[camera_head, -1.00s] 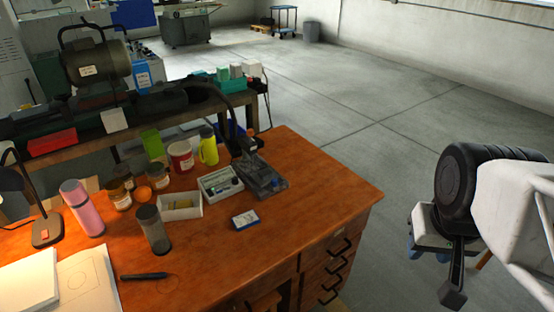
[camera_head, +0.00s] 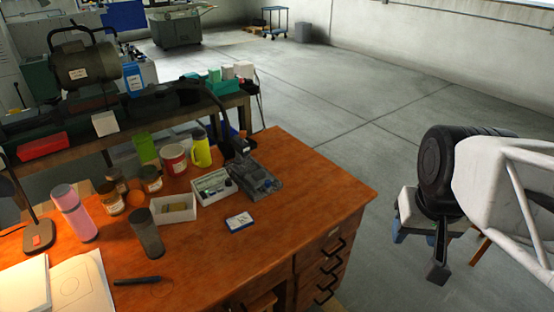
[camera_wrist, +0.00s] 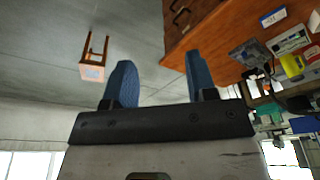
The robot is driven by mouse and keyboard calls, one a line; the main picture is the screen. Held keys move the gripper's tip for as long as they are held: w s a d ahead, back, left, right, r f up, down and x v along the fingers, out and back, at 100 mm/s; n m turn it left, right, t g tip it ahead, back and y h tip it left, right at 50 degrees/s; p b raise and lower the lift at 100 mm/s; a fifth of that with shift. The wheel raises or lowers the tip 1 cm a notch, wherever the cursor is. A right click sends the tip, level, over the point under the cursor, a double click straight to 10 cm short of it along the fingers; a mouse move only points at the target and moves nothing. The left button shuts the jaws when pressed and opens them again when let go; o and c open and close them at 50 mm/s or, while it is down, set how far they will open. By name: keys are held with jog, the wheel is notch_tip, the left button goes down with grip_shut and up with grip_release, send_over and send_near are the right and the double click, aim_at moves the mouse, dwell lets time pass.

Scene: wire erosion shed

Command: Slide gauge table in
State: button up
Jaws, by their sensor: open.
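The gauge stand (camera_head: 254,178) is a dark grey, flat block with a black upright at its back left. It sits near the back right of the orange-brown desk. It also shows, small, in the wrist view (camera_wrist: 250,52). I cannot tell a separate sliding table on it at this size. My gripper (camera_wrist: 160,62) is open and empty, with two blue fingers apart over the floor. In the head view it is at the right, well clear of the desk and the gauge stand, partly hidden by my arm.
A white tray (camera_head: 213,194) lies left of the gauge stand, and a small blue-and-white box (camera_head: 239,222) in front. Jars, bottles and a lamp (camera_head: 38,238) crowd the desk's left. A stool (camera_wrist: 92,71) stands on the floor. The desk's right end is clear.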

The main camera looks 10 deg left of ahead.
jog(key=w+a, duration=0.3)
jog(key=w, duration=0.5)
jog(key=w+a, duration=0.3)
jog(key=w, duration=0.4)
jog(key=g, duration=0.3)
send_over(267, 181)
jog(key=f, duration=2.2)
jog(key=shift+d+f, duration=0.3)
jog(key=shift+f, duration=0.05)
jog(key=shift+w+a+f, duration=0.1)
jog(key=shift+a+f, duration=0.05)
jog(key=shift+a, duration=0.05)
jog(key=shift+f, duration=0.15)
jog(key=shift+f, duration=3.75)
grip_shut()
